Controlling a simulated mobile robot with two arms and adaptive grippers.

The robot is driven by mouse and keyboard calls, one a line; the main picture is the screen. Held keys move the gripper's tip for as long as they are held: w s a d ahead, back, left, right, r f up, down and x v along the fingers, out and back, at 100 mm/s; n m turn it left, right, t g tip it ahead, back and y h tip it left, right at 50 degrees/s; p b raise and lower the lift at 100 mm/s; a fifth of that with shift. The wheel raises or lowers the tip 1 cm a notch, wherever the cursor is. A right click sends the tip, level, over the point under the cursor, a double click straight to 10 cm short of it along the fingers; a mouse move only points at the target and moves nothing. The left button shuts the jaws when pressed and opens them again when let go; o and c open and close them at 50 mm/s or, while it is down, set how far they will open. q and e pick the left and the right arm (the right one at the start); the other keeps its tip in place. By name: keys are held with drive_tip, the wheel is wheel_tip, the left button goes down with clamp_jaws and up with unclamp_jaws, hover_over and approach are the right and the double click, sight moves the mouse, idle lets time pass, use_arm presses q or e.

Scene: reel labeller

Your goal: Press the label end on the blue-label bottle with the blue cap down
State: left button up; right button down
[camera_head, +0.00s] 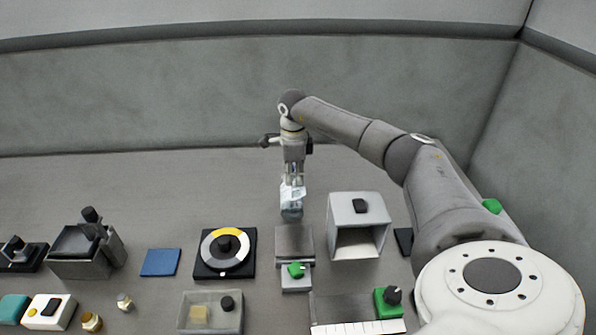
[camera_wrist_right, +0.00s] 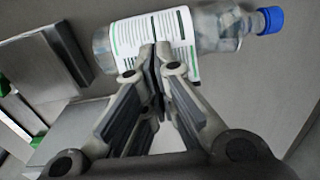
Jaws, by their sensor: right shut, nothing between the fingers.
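A clear bottle with a blue cap (camera_wrist_right: 270,20) lies across the top of the right wrist view. Its label (camera_wrist_right: 130,36) is white with dark text and green stripes. One end of the label hangs past the bottle's lower outline, beside the fingertips. My right gripper (camera_wrist_right: 155,50) is shut and empty, its fingertips at the label, seemingly touching it. In the head view the right gripper (camera_head: 292,184) points down over the bottle (camera_head: 291,212), which it partly hides. I cannot tell there how the bottle lies. My left gripper is not in view.
A grey open-fronted box (camera_head: 343,210) stands just right of the bottle. A grey block (camera_head: 294,241) is in front of it. A round dial on a black base (camera_head: 211,267), a blue mat (camera_head: 160,262) and a clear tray (camera_head: 235,322) are to the left and front. The table behind is clear.

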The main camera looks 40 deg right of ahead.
drive_tip(key=shift+f+b, duration=0.65)
drive_tip(key=shift+f, duration=0.45)
idle(0.6)
drive_tip(key=shift+s+d+f, duration=0.2)
drive_tip(key=shift+s+d, duration=0.2)
drive_tip(key=shift+s, duration=0.1)
idle(2.1)
drive_tip(key=shift+r, duration=0.15)
drive_tip(key=shift+w+r+p, duration=0.1)
drive_tip(key=shift+r+p, duration=2.35)
drive_tip(key=shift+r, duration=0.55)
drive_tip(key=shift+f, duration=0.1)
